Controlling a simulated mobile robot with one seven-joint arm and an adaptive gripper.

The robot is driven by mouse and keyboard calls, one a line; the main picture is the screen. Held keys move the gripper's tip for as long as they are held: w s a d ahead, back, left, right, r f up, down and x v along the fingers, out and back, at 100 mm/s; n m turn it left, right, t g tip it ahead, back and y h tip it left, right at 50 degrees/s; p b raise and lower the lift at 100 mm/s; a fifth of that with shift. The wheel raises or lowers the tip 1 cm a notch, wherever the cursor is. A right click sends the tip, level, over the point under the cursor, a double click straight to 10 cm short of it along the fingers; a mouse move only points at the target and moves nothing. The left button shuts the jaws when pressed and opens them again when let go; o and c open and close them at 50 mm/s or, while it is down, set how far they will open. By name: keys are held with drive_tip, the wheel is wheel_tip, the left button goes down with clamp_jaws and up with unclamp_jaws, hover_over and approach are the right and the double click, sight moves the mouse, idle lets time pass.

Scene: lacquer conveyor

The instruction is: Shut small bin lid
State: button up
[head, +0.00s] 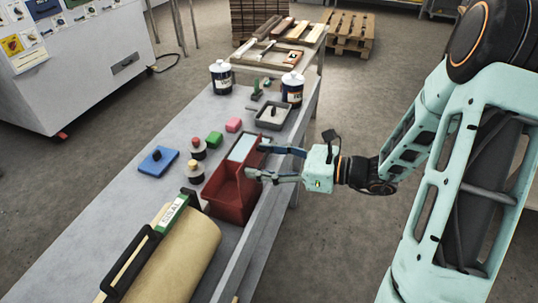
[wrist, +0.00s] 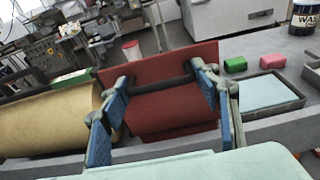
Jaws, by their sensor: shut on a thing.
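The small bin's lid shows in the wrist view as a dark red panel (wrist: 160,111) standing raised and tilted, with a dark bar handle (wrist: 165,85) across it. My gripper (wrist: 163,84) has one blue-padded finger at each end of this bar and is shut on it. In the head view my gripper (head: 256,161) reaches in from the right over the red bin (head: 226,207) at the bench's right edge. I cannot clearly separate lid from bin body there, and the bin's inside is hidden in the wrist view.
A pale blue tray surface (head: 243,148) adjoins the bin. Green (head: 214,139) and pink (head: 234,124) blocks, small bottles (head: 195,172), and a blue pad (head: 158,160) stand left of it. A tan roll (head: 180,255) lies in front. Paint cans (head: 292,88) stand farther back.

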sight(251, 153)
drive_tip(key=a+h+p, duration=0.1)
drive_tip(key=w+a+h+p, duration=0.1)
drive_tip(key=a+r+g+h+p, duration=0.1)
drive_tip(key=shift+w+a+h, duration=0.15)
drive_tip(key=shift+a+h, duration=0.15)
drive_tip(key=shift+a, duration=0.1)
drive_tip(key=shift+g+h, duration=0.4)
drive_tip(key=shift+h, duration=0.4)
drive_tip(key=a, duration=0.1)
drive_tip(key=w+a+f, duration=0.1)
drive_tip(key=a, duration=0.1)
drive_tip(key=a+f, duration=0.1)
drive_tip(key=a, duration=0.1)
drive_tip(key=shift+w+f, duration=0.15)
drive_tip(key=shift+w, duration=0.25)
drive_tip(key=shift+g+h, duration=0.3)
drive_tip(key=shift+h, duration=0.4)
drive_tip(key=x, duration=0.4)
drive_tip(key=shift+w+a, duration=0.1)
drive_tip(key=shift+a, duration=0.25)
drive_tip(key=shift+p+x, duration=0.65)
drive_tip(key=shift+x, duration=0.45)
wheel_tip(251, 153, down, 2)
drive_tip(key=shift+a+f+h+p, duration=0.1)
drive_tip(key=shift+h+p, duration=0.45)
drive_tip(key=shift+h, duration=0.15)
